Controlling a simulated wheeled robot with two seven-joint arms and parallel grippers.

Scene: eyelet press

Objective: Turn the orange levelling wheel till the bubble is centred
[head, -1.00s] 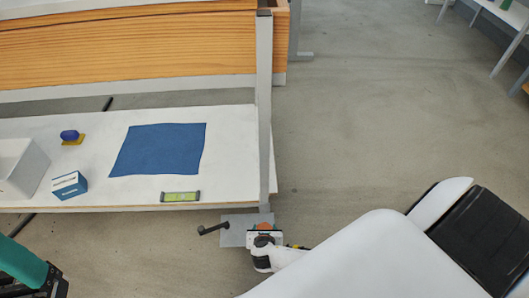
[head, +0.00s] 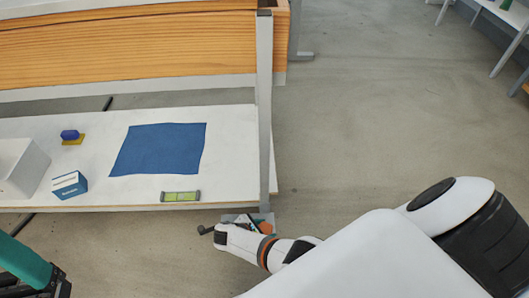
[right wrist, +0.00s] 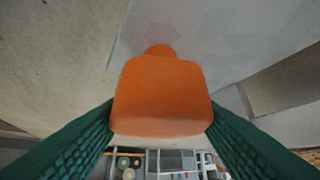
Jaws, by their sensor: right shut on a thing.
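The orange levelling wheel (right wrist: 161,95) fills the middle of the right wrist view, with one green finger on each side. My right gripper (right wrist: 161,118) is shut on it. In the head view a bit of orange (head: 267,227) shows by the grey plate (head: 232,217) at the bench leg, mostly hidden by my right wrist. The spirit level (head: 181,196) with a yellow-green vial lies at the bench's front edge. Its bubble is too small to tell. My left gripper (head: 62,286) is partly in view at the lower left, apart from everything; its jaw opening is unclear.
The white bench top (head: 95,192) holds a blue cloth (head: 158,149), a blue box (head: 69,185), a white bin (head: 22,168) and a blue-and-yellow item (head: 71,137). A grey upright (head: 264,110) stands at its right end. Floor to the right is clear.

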